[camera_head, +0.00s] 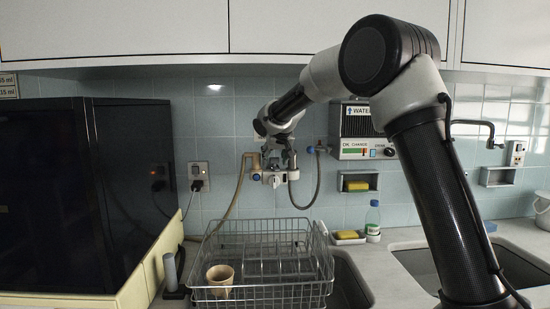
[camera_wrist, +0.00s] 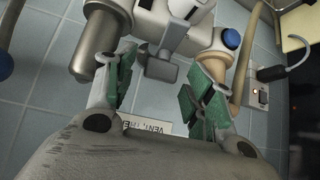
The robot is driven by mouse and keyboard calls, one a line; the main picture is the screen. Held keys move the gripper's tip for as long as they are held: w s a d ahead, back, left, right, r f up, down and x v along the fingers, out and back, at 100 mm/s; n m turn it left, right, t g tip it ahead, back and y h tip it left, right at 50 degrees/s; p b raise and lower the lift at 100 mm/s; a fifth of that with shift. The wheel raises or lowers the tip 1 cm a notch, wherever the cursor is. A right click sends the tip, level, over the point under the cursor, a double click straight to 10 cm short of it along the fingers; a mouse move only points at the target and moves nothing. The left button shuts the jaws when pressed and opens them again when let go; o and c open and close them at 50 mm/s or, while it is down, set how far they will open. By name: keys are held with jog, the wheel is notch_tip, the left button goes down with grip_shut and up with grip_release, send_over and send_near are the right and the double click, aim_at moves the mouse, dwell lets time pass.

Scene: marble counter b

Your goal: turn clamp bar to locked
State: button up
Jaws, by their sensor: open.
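A grey T-shaped bar (camera_wrist: 162,68), which looks like the clamp bar, sticks out from a pale wall fitting (camera_wrist: 175,20) in the wrist view. A blue knob (camera_wrist: 231,38) sits beside it on the same fitting. My gripper (camera_wrist: 166,82) is open, with a green-padded finger on each side of the bar's line. I cannot tell whether either pad touches it. In the head view my gripper (camera_head: 280,158) is at the wall fitting (camera_head: 274,178) and partly covers it. The bar cannot be made out there, and its locked marking is not readable.
A tan hose (camera_head: 240,187) and a grey hose (camera_head: 316,182) hang by the fitting. A wire rack (camera_head: 262,292) holding a beige cup (camera_head: 220,279) stands below. A water heater box (camera_head: 360,132) is on the wall to the right. A dark cabinet (camera_head: 45,190) fills the left.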

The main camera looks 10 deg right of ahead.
jog(key=c, duration=1)
jog(key=shift+d, duration=0.1)
jog(key=shift+d+n+g+y, duration=0.2)
jog(key=shift+n+g+y, duration=0.1)
jog(key=shift+n+y, duration=1.15)
jog(key=shift+a+n+y, duration=0.1)
jog(key=shift+n+y, duration=0.15)
jog(key=shift+n, duration=0.5)
jog(key=o, duration=1)
